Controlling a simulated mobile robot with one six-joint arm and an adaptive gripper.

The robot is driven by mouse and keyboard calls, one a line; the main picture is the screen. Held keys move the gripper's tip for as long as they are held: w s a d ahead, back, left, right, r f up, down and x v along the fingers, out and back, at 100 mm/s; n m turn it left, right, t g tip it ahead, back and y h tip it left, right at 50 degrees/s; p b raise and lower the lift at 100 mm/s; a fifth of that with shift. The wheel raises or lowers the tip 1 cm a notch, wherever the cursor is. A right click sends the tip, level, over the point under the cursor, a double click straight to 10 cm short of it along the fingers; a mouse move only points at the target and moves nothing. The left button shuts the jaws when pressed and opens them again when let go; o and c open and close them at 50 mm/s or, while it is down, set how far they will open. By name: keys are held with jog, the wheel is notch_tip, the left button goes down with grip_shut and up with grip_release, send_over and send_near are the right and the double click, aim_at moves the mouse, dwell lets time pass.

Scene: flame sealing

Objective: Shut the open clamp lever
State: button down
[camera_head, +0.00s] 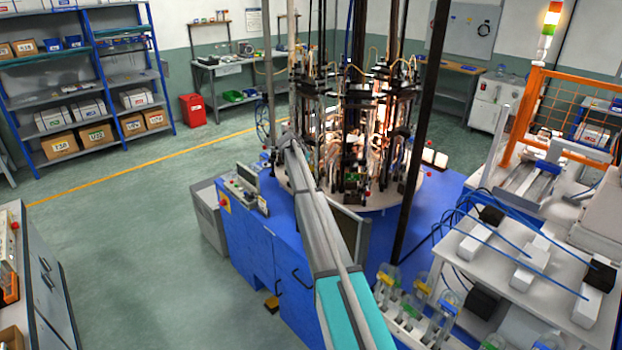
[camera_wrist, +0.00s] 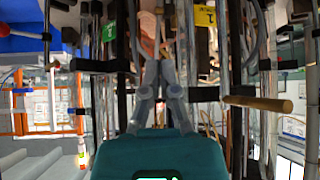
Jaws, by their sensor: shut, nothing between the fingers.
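My gripper (camera_wrist: 166,50) is shut and empty in the wrist view, its two fingertips together among the dark rods and clamp bars of the machine. A tan rod-like handle (camera_wrist: 258,103) sticks out sideways to the right of the fingers, apart from them; it may be the open clamp lever, but I cannot tell for sure. A pinkish glowing part (camera_wrist: 147,32) lies just beyond the fingertips; I cannot tell whether they touch it. In the head view my arm reaches to the round sealing machine (camera_head: 408,190), and the gripper cannot be made out among its fixtures.
Black crossbars (camera_wrist: 100,65) and upright rods stand close on both sides of my gripper. A green tag (camera_wrist: 109,32) and a yellow tag (camera_wrist: 205,16) hang nearby. Glass-and-flame stations glow at the machine's centre. A white bench (camera_head: 480,255) with blue cables stands to the right.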

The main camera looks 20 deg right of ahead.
jog(key=shift+w+f, duration=0.1)
dwell(0.3)
jog(key=b+x, duration=0.8)
jog(key=x, duration=0.2)
jog(key=a, duration=0.1)
jog(key=s+a, duration=0.2)
jog(key=shift+s+a+f, duration=0.1)
jog(key=shift+a+f, duration=0.2)
jog(key=shift+a, duration=0.05)
jog(key=shift+s+d+m, duration=0.15)
jog(key=shift+d+m, duration=0.05)
jog(key=shift+m, duration=0.1)
dwell(0.3)
